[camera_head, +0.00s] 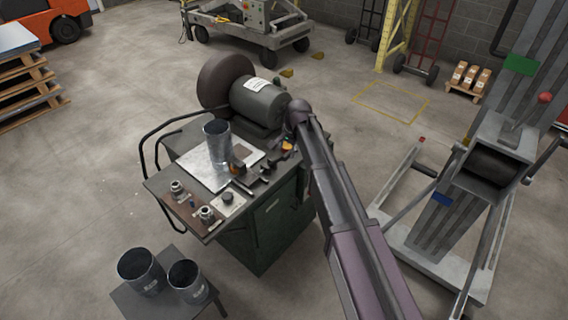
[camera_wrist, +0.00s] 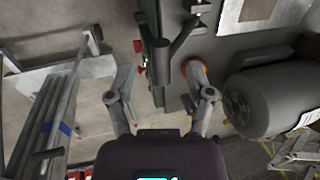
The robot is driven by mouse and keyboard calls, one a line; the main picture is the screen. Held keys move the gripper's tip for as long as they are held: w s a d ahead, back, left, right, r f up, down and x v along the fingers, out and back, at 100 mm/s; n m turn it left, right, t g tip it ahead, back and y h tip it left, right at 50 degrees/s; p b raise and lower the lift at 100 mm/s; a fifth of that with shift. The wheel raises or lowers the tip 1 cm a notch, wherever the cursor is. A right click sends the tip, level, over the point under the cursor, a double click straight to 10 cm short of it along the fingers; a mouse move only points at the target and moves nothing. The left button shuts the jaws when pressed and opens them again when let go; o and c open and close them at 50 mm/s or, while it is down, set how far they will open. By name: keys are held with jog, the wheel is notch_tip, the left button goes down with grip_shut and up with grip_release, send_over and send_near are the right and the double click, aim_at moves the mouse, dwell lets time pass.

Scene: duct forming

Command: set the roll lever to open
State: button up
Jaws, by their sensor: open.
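A dark grey bar with a rounded end (camera_wrist: 162,68), seemingly the roll lever, shows at the top centre of the wrist view, fixed to the side of the bench machine. My gripper (camera_wrist: 160,78) is open, with one finger on each side of the bar's end in the picture. I cannot tell how far the bar lies from the fingers, or whether they touch. In the head view my arm's end (camera_head: 299,108) is over the right end of the machine, and the fingers and this bar are hidden or too small to make out.
The green cabinet (camera_head: 268,222) carries a grey motor (camera_head: 262,104), which is close to the right finger in the wrist view (camera_wrist: 268,100). A metal cylinder (camera_head: 217,146) stands on the bench top. A grey lift frame (camera_head: 440,225) stands to the right. Two dark buckets (camera_head: 142,270) stand at front left.

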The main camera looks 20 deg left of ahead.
aim_at(285, 156)
jog(key=shift+b+x, duration=2.5)
jog(key=shift+x, duration=0.4)
grip_shut()
